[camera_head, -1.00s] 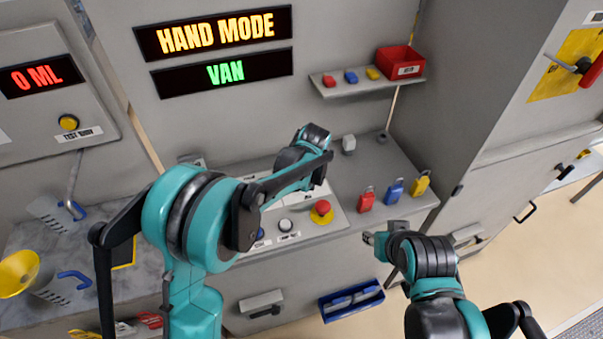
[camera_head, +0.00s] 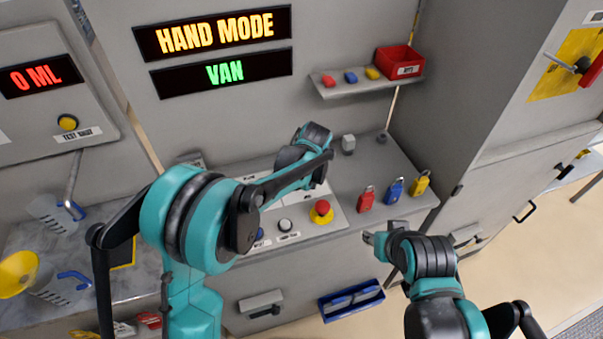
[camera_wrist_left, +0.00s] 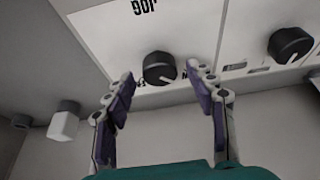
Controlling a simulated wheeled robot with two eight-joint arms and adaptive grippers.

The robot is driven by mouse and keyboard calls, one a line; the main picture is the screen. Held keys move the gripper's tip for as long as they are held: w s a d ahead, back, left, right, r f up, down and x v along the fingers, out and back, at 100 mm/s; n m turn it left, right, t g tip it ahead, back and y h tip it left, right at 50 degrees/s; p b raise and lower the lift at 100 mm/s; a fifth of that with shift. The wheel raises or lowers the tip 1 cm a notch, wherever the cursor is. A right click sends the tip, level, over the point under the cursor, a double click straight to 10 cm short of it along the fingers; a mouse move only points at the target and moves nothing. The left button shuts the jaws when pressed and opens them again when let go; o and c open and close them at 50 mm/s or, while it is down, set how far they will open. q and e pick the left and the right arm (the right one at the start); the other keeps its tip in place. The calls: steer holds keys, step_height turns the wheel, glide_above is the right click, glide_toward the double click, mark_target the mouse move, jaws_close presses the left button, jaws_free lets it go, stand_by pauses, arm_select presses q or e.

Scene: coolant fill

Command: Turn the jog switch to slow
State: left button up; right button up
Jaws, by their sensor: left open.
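The jog switch (camera_wrist_left: 159,68) is a black round knob with a light pointer mark, on a white panel under an upside-down "JOG" label (camera_wrist_left: 146,6) in the left wrist view. My left gripper (camera_wrist_left: 160,72) is open, with one finger to each side of the knob; I cannot tell whether either finger touches it. Small print beside the knob is partly hidden by a finger. In the head view my left arm hides the jog switch and the left fingertips. My right gripper (camera_head: 370,239) hangs in front of the console; its finger gap is too small to judge.
A second black knob (camera_wrist_left: 290,44) sits beside the jog switch. A red emergency button (camera_head: 321,209) is on the same console. Red (camera_head: 366,198), blue (camera_head: 393,189) and yellow (camera_head: 420,183) padlocks stand to its right. The displays read "HAND MODE" (camera_head: 216,33) and "VAN" (camera_head: 224,73).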

arm_select(q)
steer(key=v, duration=1.1)
steer(key=shift+r, duration=0.25)
steer(key=shift+s, duration=0.15)
steer(key=s+a+f+m+t+b, duration=0.1)
steer(key=s+a+m, duration=0.1)
steer(key=s+a, duration=0.7)
steer(key=s+a+f+m+t+h+b, duration=0.1)
steer(key=s+a+t, duration=0.1)
steer(key=s+a, duration=0.8)
steer(key=s, duration=0.4)
steer(key=shift+s+f+m, duration=0.2)
steer(key=shift+s+m, duration=0.1)
steer(key=shift+m, duration=0.1)
